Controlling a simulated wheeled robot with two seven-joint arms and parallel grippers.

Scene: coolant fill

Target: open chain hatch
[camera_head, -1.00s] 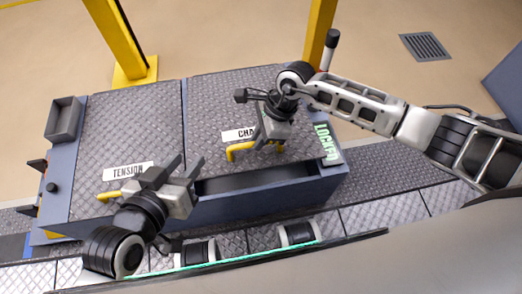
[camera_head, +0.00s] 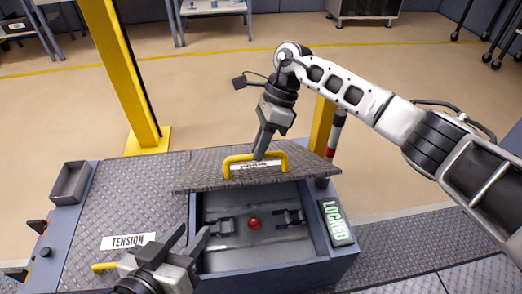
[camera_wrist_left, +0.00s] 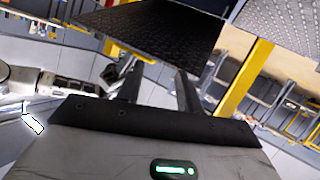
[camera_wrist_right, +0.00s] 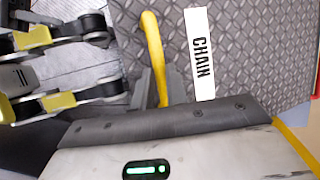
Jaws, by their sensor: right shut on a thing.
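The chain hatch (camera_head: 205,178) is a grey tread-plate lid, raised and tilted above its box opening in the head view. Its yellow handle (camera_head: 240,158) is held by my right gripper (camera_head: 261,154). In the right wrist view the handle (camera_wrist_right: 152,45) runs between the fingers, beside the white CHAIN label (camera_wrist_right: 201,55). The open compartment (camera_head: 225,256) shows a red round part (camera_head: 254,224) between two dark brackets. My left gripper (camera_head: 187,240) is open and empty at the compartment's left front corner. Its spread fingers show in the left wrist view (camera_wrist_left: 158,88).
The TENSION lid (camera_head: 90,216) lies closed at left with its yellow handle (camera_head: 104,267). A lit LOCKED panel (camera_head: 336,221) sits right of the compartment. Yellow posts (camera_head: 125,75) stand behind the box. An empty grey bin (camera_head: 71,183) is at the left edge.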

